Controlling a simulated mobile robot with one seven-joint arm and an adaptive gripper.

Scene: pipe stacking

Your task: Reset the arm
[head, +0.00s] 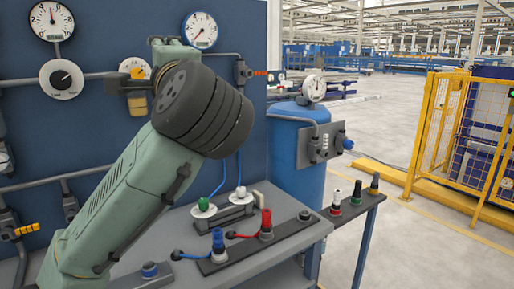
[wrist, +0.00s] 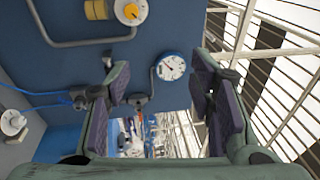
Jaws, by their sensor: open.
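My gripper (wrist: 160,82) is open and empty in the wrist view, its two dark padded fingers spread wide. A gauge (wrist: 171,66) on the blue panel and open background show between them. In the head view my green arm rises across the left, and the gripper itself cannot be made out there. On the grey bench (head: 262,262) stand a blue-topped fitting (head: 218,245) and a red-topped fitting (head: 266,224), both upright. A green-topped fitting (head: 203,206) and a white-topped fitting (head: 240,195) stand behind them. My arm is above and left of these fittings, apart from them.
A blue panel (head: 245,25) with gauges and pipes stands behind my arm. A blue tank (head: 297,150) stands behind the bench. A small side shelf (head: 345,212) holds 3 upright fittings. A yellow fence (head: 432,125) stands at right. The floor (head: 400,240) between is clear.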

